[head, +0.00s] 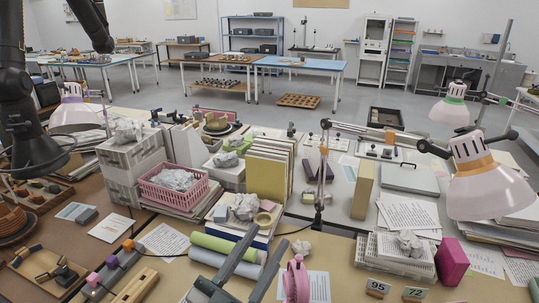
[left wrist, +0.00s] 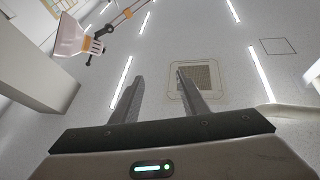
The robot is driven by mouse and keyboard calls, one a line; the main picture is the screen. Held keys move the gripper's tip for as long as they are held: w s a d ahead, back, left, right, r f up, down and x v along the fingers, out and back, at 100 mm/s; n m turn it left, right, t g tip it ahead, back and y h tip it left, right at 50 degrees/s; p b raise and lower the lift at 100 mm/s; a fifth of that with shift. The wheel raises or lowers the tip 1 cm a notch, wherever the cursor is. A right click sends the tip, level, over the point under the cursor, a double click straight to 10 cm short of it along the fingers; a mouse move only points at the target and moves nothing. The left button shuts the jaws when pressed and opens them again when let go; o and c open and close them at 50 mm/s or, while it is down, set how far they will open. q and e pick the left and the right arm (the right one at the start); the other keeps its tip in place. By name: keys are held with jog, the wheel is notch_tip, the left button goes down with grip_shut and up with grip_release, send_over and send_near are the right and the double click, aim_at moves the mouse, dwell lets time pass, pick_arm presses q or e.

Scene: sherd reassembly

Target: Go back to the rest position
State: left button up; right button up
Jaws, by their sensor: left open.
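My left gripper (head: 270,236) is at the bottom middle of the head view, with its two grey fingers apart and pointing up and away. It is open, and nothing shows between the fingers. In the left wrist view the gripper (left wrist: 160,76) points up towards the ceiling, with empty space between its fingers. My right gripper is in neither view.
A pink basket (head: 174,186), upright folders (head: 268,165) and a magenta box (head: 452,262) crowd the desks. A lamp (head: 488,180) overhangs the right side.

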pick_arm(q)
jog(key=w+a+f+n+g+y, duration=0.1)
jog(key=w+a+f+n+y, duration=0.2)
jog(key=a+f+n+y, duration=0.65)
jog(key=s+a+f+m+g+y, duration=0.1)
jog(key=s+a+f+g+y, duration=0.2)
jog(key=f, duration=0.5)
jog(key=s+a+f+m+g+y, duration=0.1)
jog(key=s+a+f+g, duration=0.3)
jog(key=f, duration=0.4)
jog(key=s+a+f+m+g, duration=0.15)
jog(key=s+f+g, duration=0.35)
jog(key=s, duration=0.5)
jog(key=s+a+f+g, duration=0.3)
jog(key=s+f, duration=0.5)
jog(key=s, duration=0.2)
notch_tip(320, 180, down, 28)
jog(key=b, duration=0.2)
jog(key=s+a+f+g+b, duration=0.2)
jog(key=s+a+f, duration=0.1)
jog(key=s+f, duration=1.5)
jog(key=shift+s+a+f, duration=0.15)
jog(key=shift+s+f, duration=0.05)
jog(key=shift+f, duration=1.6)
